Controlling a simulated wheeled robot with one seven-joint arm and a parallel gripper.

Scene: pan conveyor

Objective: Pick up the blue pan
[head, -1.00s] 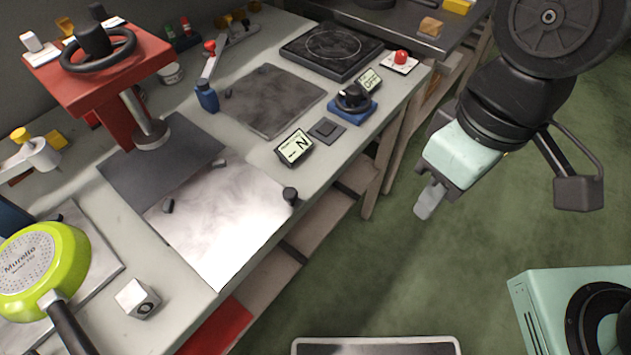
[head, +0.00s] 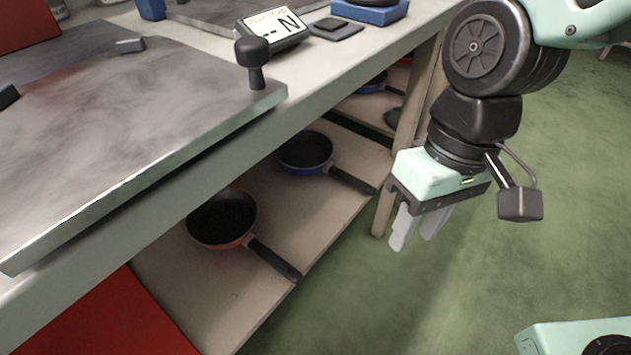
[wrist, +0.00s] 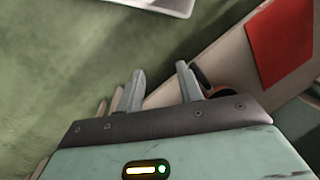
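A blue pan (head: 305,150) with a dark inside lies on the shelf under the workbench. Its black handle points right toward the shelf's front edge. The wrist view also shows the spread fingers (wrist: 160,70); the blue pan cannot be made out there.
An orange pan (head: 222,217) lies on the same shelf (head: 240,290), nearer and to the left; its handle points right. The workbench top overhangs the shelf. A wooden leg (head: 392,185) stands behind my gripper. The green floor (head: 440,310) is open.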

